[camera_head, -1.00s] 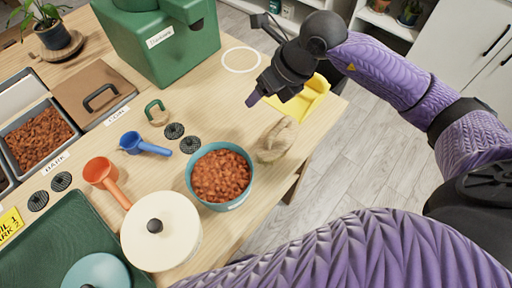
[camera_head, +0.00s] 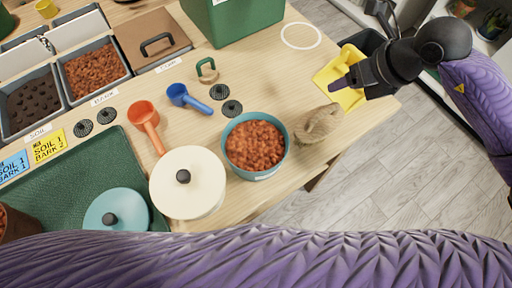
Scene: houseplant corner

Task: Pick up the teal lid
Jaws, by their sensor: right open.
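The teal lid (camera_head: 118,210) is round with a black knob. It lies at the lower left, over the front right part of the dark green tray (camera_head: 65,180); its lower edge is partly hidden by my purple arm link. My right gripper (camera_head: 343,83) is far from it, at the upper right, over or beside a yellow item (camera_head: 345,97) near the table's right edge. It is open, and I see nothing held; one finger shows clearly. My left gripper is not in view.
A cream lid (camera_head: 187,185) with a black knob stands right of the teal lid. Nearby are an orange scoop (camera_head: 146,122), a blue scoop (camera_head: 188,98), a teal bowl of bark (camera_head: 256,172) and a tan bundle (camera_head: 318,125). Bins stand at the upper left.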

